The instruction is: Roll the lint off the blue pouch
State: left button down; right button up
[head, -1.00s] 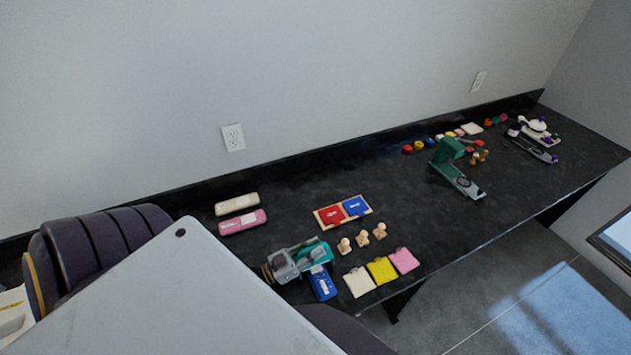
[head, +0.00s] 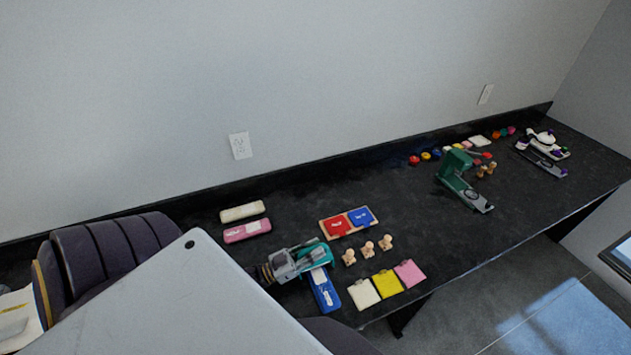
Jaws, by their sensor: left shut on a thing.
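The blue pouch (head: 323,292) lies flat near the front edge of the dark counter, with white patches on its upper face. My left gripper (head: 312,256) comes in from the left and is shut on a teal thing (head: 322,252), which looks like the lint roller. The roller is at the far end of the pouch. I cannot tell whether it touches the pouch. The gripper covers part of the roller. My right gripper is not in view.
A tray (head: 326,234) with a red and a blue pad lies just behind. Several wooden stamps (head: 368,248) and white, yellow and pink pads (head: 387,285) lie to the right. White and pink cases (head: 247,231) lie to the left. A green stapler-like tool (head: 458,175) stands farther right. The counter between is clear.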

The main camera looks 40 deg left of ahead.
pick_arm(q)
jog(key=shift+w+a, duration=0.2)
jog(key=shift+a, duration=0.1)
jog(key=shift+r, duration=0.1)
jog(key=shift+r+p, duration=0.7)
jog(key=shift+r, duration=2.75)
jog(key=shift+w+d+f, duration=0.1)
jog(key=shift+w+d, duration=0.05)
